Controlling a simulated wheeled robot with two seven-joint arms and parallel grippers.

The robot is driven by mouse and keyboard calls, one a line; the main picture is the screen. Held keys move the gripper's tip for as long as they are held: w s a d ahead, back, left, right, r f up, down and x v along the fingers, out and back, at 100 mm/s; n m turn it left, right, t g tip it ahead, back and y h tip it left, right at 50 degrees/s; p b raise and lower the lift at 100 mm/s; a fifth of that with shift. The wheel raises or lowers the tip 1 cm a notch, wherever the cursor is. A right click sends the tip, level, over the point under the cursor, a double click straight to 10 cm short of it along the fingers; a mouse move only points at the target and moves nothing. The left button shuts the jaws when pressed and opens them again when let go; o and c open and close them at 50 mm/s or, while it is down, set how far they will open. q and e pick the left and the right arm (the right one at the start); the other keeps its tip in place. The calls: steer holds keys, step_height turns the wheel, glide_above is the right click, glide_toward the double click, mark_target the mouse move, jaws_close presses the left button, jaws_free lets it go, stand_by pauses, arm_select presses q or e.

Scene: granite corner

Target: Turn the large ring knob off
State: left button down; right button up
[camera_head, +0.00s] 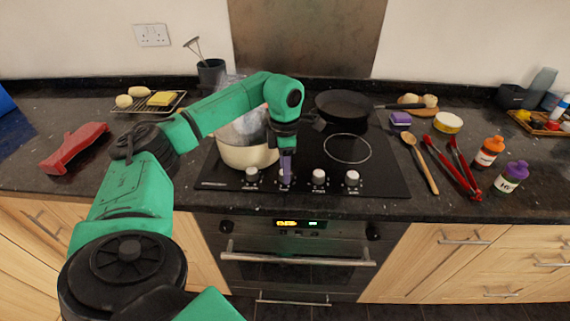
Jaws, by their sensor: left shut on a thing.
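A row of several white knobs runs along the front of the black hob (392,185). The leftmost knob (252,174), the third knob (319,177) and the rightmost knob (352,178) are uncovered. My left gripper (286,172) points down and is shut on the second knob from the left (285,183), which its fingers partly hide. The picture does not show which knob is for the large ring. A bare white ring outline (347,148) shows on the hob's right side. My right gripper is not in view.
A cream pot (246,157) stands on the hob's left, close behind my left gripper, with steam above it. A black frying pan (342,106) sits at the back. Wooden spoon (420,163), red tongs (452,168) and bottles lie or stand to the right. The oven (295,250) is below.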

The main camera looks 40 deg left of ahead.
arm_select(q)
steer(key=n, duration=0.2)
steer(key=n+p, duration=0.1)
steer(key=n, duration=0.1)
steer(key=shift+r+n, duration=0.2)
steer(key=shift+n, duration=0.1)
steer(key=n+p, duration=0.1)
steer(key=n, duration=0.3)
steer(key=shift+n+t, duration=0.3)
steer(key=n, duration=0.4)
steer(key=shift+n+p, duration=0.3)
steer(key=shift+p, duration=0.05)
steer(key=shift+n, duration=1.9)
steer(key=c, duration=0.7)
jaws_free()
steer(key=shift+o, duration=1.3)
steer(key=shift+f, duration=0.1)
